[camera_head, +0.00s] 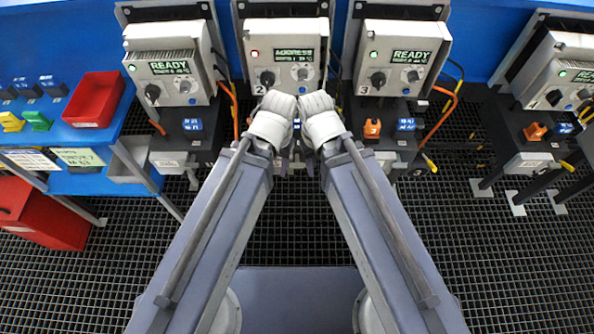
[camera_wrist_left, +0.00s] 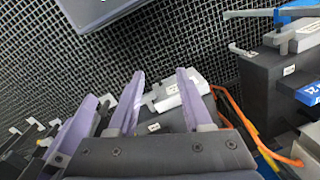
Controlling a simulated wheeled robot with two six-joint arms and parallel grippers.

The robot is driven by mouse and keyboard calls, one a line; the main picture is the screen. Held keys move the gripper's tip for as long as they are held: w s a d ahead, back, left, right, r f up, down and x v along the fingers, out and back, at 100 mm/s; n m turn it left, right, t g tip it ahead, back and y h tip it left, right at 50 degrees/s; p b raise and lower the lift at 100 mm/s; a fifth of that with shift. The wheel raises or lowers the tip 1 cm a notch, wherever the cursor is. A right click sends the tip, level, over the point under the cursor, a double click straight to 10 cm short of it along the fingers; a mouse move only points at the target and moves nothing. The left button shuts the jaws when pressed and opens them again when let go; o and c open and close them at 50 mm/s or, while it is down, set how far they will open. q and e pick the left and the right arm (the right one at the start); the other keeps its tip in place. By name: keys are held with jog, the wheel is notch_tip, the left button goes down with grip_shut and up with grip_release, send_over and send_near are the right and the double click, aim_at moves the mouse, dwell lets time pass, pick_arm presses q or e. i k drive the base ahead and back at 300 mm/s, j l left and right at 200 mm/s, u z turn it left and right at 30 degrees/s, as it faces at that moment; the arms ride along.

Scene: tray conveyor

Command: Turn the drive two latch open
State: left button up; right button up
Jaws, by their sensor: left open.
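Drive two (camera_head: 287,60) is the pale grey box marked 2 at the top middle of the head view. Its green screen reads ADDRESS, and dark and grey knobs are on its face. My left gripper (camera_head: 283,135) and right gripper (camera_head: 311,135) are side by side below it. They hide most of its stand, and I cannot make out the latch. In the left wrist view my left gripper (camera_wrist_left: 160,76) is open, its purple fingers apart. A white labelled block (camera_wrist_left: 182,94) shows beyond and between them; I cannot tell whether they touch.
Drive one (camera_head: 170,62), drive three (camera_head: 402,58) and drive four (camera_head: 560,70) stand along the blue wall. An orange latch-like piece (camera_head: 372,129) sits under drive three. Orange cables hang between stands. A red bin (camera_head: 95,100) is on the left shelf.

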aim_at(296, 165)
jog(key=k, duration=1.15)
